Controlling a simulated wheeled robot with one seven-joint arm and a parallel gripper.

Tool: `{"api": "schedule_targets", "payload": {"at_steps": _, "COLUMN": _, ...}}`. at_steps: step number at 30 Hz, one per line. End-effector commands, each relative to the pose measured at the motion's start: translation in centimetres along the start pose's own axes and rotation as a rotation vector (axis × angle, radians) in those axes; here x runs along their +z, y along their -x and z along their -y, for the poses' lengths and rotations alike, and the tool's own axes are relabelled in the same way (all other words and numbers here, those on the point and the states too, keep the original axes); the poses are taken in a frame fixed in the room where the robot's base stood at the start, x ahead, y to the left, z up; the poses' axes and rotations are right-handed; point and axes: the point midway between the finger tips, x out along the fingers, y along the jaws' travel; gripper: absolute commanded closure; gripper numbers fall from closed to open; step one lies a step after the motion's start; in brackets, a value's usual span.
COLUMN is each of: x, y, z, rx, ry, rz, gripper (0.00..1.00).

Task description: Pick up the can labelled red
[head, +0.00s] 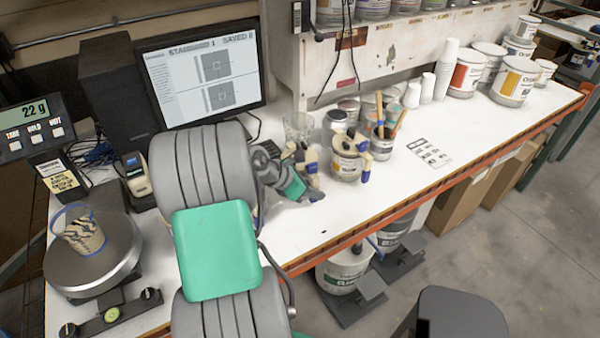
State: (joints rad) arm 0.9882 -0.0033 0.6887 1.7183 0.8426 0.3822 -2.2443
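A white can with a red label (466,76) stands at the back right of the white bench; its lettering is too small to read. My gripper (315,178) is above the front middle of the bench, far to the left of that can and apart from it. My arm hides part of the gripper, and its fingers blend with the yellow and blue parts beside a silver can with an orange-brown label (347,162). I cannot tell whether it is open or shut, or whether it touches that can.
An orange-labelled can (515,83) stands right of the red-labelled one, with more cans behind. White cup stacks (447,62) stand to its left. A brush container (382,140), a clear cup (298,128) and a printed sheet (429,152) are nearer. The bench's right front is clear.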

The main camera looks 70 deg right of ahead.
Motion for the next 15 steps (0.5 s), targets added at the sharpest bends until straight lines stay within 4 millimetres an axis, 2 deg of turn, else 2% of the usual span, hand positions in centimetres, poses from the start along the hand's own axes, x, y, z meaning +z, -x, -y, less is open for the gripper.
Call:
{"api": "schedule_targets", "payload": {"at_steps": 1, "x": 0.00, "y": 0.01, "z": 0.00, "rx": 0.000, "ry": 0.000, "rz": 0.000, "gripper": 0.83}}
{"api": "schedule_targets", "payload": {"at_steps": 7, "x": 0.02, "y": 0.04, "z": 0.00, "rx": 0.000, "ry": 0.000, "rz": 0.000, "gripper": 0.99}}
{"api": "schedule_targets", "payload": {"at_steps": 15, "x": 0.04, "y": 0.06, "z": -0.01, "rx": 0.000, "ry": -0.001, "rz": 0.000, "gripper": 1.00}}
